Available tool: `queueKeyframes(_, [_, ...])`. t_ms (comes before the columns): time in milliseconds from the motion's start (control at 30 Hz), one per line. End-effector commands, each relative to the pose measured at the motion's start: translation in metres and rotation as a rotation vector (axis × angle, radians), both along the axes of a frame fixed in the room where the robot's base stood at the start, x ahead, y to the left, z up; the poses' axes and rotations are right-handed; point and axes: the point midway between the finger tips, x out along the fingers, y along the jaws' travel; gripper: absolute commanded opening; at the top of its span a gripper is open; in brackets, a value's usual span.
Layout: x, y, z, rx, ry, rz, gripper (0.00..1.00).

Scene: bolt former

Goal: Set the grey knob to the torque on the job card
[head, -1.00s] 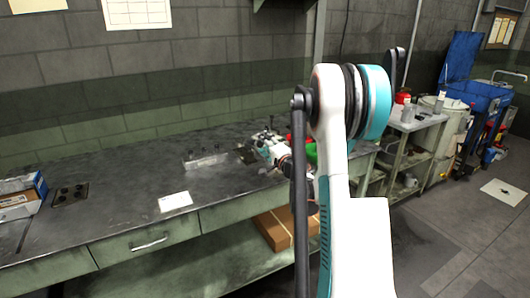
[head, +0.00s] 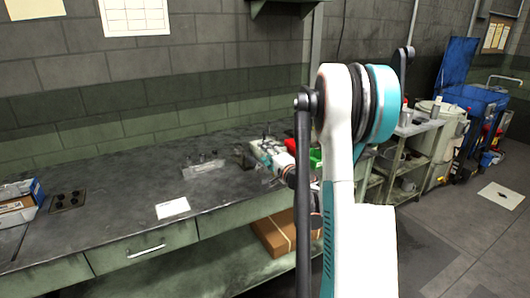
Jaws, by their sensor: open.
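The grey knob cannot be made out in the head view; it may be hidden or too small to tell. A small white card (head: 172,208) lies flat near the bench's front edge; its writing is too small to read, and I cannot tell if it is the job card. My gripper (head: 264,150) is over the right part of the bench, small and partly hidden behind my own arm. It is open, and I see nothing held in it. I cannot tell whether it touches anything.
A light rack-like piece (head: 205,168) and a small dark block (head: 243,155) are on the bench (head: 110,190). A dark plate (head: 68,200) and an open box (head: 20,200) are at left. A red item (head: 291,145) and green bin (head: 315,157) are at right.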

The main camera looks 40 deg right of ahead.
Motion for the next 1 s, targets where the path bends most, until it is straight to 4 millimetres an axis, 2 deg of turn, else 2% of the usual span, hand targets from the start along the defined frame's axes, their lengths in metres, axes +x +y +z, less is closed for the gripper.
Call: queueKeyframes(1000, [-0.063,0.016,-0.001,0.0,0.0,-0.001,0.46])
